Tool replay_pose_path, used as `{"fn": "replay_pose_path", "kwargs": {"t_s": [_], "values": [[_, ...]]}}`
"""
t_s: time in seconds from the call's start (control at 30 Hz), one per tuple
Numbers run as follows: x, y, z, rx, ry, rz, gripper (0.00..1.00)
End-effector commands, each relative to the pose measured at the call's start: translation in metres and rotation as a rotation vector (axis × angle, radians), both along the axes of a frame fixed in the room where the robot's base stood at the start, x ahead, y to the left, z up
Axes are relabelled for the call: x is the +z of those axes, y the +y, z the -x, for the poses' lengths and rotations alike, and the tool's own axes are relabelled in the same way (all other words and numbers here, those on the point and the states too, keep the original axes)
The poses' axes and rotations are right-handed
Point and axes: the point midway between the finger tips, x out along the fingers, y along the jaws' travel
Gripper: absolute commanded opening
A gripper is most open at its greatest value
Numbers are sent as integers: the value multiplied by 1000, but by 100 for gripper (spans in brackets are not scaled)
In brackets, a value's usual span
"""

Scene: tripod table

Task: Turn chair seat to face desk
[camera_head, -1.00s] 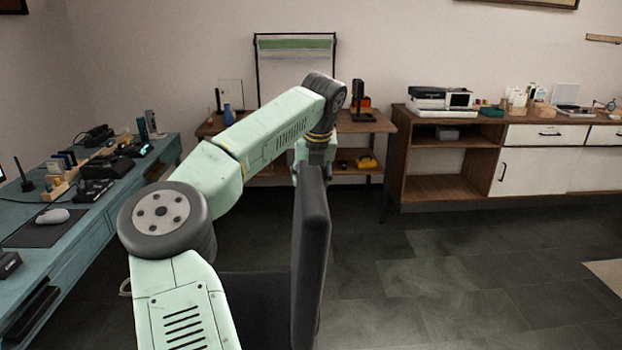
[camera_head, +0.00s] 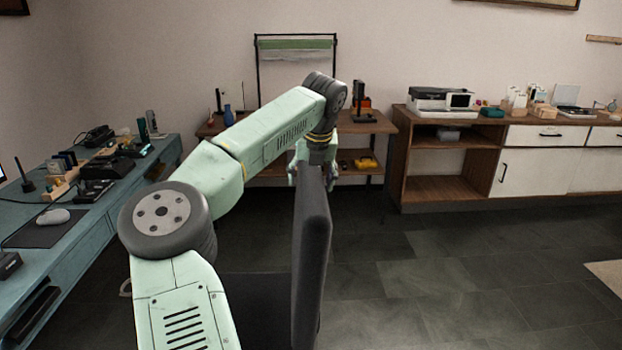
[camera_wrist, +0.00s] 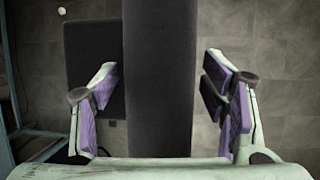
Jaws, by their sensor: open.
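The chair shows a dark upright backrest (camera_head: 312,260), seen nearly edge-on in the head view, with its dark seat (camera_head: 255,305) on the left, partly hidden by my arm. The blue desk (camera_head: 85,235) stands at the left, on the seat's side of the backrest. My gripper (camera_wrist: 160,75) is open in the wrist view, with one finger on each side of the backrest (camera_wrist: 160,60) and gaps between. The seat (camera_wrist: 92,70) shows left of the backrest there. In the head view my gripper (camera_head: 312,175) is at the backrest's top, partly hidden.
The desk holds a mouse (camera_head: 53,216) on a dark mat and several devices. A wooden shelf table (camera_head: 375,125) stands against the back wall, with a wooden cabinet (camera_head: 450,188) to its right. The tiled floor (camera_head: 460,270) on the right is clear.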

Motion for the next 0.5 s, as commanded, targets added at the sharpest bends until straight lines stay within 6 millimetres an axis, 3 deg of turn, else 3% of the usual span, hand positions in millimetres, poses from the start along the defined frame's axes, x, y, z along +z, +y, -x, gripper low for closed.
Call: {"fn": "replay_pose_path", "kwargs": {"t_s": [0.17,0.5], "values": [[22,-2,8,0,-4,-2,67],[87,-10,35,0,-4,0,67]]}}
